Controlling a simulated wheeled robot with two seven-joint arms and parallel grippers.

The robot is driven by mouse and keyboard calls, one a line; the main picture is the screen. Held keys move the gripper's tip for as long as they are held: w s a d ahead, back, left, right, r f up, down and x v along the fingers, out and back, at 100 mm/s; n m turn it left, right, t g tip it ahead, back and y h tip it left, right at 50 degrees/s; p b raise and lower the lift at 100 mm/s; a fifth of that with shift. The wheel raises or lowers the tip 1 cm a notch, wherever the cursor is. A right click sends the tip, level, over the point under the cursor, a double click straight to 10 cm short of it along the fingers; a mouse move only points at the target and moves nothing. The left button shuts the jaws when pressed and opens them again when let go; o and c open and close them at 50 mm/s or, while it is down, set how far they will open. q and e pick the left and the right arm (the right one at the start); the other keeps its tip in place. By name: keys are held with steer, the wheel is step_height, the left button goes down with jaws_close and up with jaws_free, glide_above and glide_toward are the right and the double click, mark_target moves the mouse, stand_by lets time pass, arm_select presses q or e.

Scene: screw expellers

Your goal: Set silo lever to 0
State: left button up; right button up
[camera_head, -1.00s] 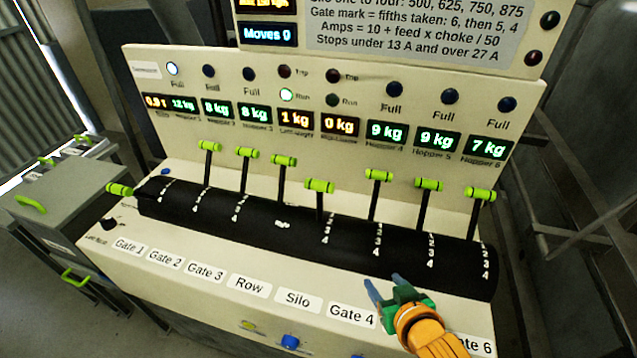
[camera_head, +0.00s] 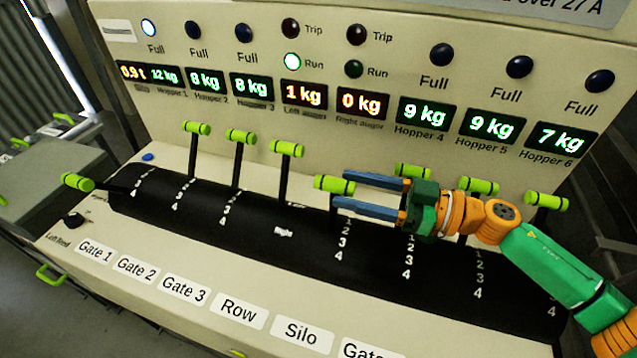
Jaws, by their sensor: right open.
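The silo lever has a lime-green handle (camera_head: 333,184) and a dark stem. It stands fifth from the left, in line with the Silo label (camera_head: 302,334), and sits lower than its neighbours. White numbers 1 to 4 run down the black drum below it. My right gripper (camera_head: 341,190) comes in from the right, open, with its two blue fingers pointing left. The handle's right end shows between the fingertips; I cannot tell whether they touch it. My left gripper is not in view.
The row lever (camera_head: 287,149) stands just left of the silo lever. The Gate 4 lever (camera_head: 413,171) is partly behind my right gripper. More levers line the black drum (camera_head: 265,247). Displays and lamps fill the panel behind.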

mark_target(330, 184)
steer(key=x, duration=0.2)
steer(key=p+x, duration=0.1)
steer(key=x, duration=0.1)
steer(key=p+x, duration=0.1)
steer(key=x, duration=0.1)
steer(key=shift+s+a+r, duration=0.15)
steer(key=shift+s+r, duration=0.15)
steer(key=shift+r, duration=0.1)
steer(key=shift+w+a+f, duration=0.1)
steer(key=shift+w+a, duration=0.05)
steer(key=c, duration=0.3)
jaws_close()
stand_by(0.4)
